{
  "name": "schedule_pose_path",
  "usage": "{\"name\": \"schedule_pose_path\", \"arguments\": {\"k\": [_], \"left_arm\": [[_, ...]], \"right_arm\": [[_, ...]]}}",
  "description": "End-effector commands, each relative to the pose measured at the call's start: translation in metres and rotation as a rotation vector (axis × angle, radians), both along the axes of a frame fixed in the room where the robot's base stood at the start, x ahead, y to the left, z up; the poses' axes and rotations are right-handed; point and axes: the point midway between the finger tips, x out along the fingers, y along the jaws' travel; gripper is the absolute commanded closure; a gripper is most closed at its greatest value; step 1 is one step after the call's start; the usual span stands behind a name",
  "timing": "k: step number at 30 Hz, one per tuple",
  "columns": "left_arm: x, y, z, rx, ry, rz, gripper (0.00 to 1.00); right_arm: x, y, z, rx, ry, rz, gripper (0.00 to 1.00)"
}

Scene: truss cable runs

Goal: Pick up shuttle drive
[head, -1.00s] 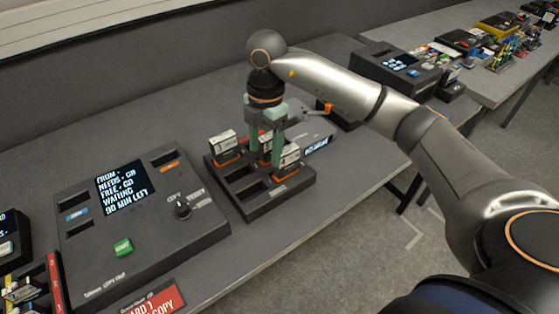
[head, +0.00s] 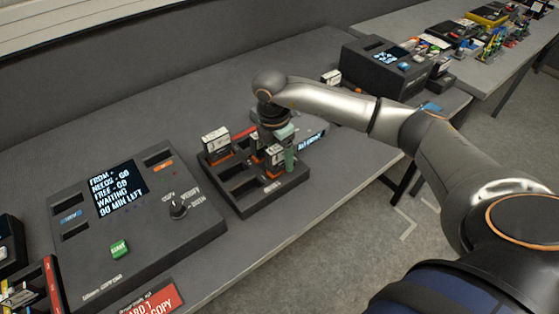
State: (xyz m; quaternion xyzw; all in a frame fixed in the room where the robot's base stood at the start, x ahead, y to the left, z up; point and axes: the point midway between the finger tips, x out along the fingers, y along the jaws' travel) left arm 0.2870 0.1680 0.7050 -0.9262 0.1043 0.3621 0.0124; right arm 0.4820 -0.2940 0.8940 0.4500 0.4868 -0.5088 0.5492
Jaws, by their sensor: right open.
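I cannot tell from any label which drive is the shuttle drive. Small white-topped drives stand upright in a black slotted rack (head: 262,203). One drive (head: 215,141) is in the rack's back left slot. Another drive (head: 275,154) is near the right end, under my right gripper (head: 274,163). The right gripper is open and points down, with its green fingers low at the rack around this drive. The wrist and fingers hide part of the drive and the slots behind it. My left gripper is not in view.
A dark copier console (head: 135,225) with a lit screen and green button is left of the rack. A red card (head: 152,300) lies at the table's front edge. Another dark device (head: 390,66) is at the back right. The table behind the console is clear.

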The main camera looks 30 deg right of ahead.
Motion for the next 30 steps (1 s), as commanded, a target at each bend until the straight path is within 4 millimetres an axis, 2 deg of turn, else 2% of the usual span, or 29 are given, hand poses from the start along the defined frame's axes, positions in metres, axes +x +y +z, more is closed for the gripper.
{"name": "schedule_pose_path", "arguments": {"k": [3,11,30], "left_arm": [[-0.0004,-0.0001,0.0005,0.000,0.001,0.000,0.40],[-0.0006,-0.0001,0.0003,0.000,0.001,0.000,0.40],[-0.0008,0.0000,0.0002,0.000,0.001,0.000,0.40]], "right_arm": [[0.0000,-0.0010,-0.0124,0.000,0.000,0.000,0.30],[0.0005,-0.0012,-0.0150,0.001,-0.002,0.001,0.30],[0.0006,-0.0009,-0.0144,0.001,-0.002,0.001,1.00]]}}
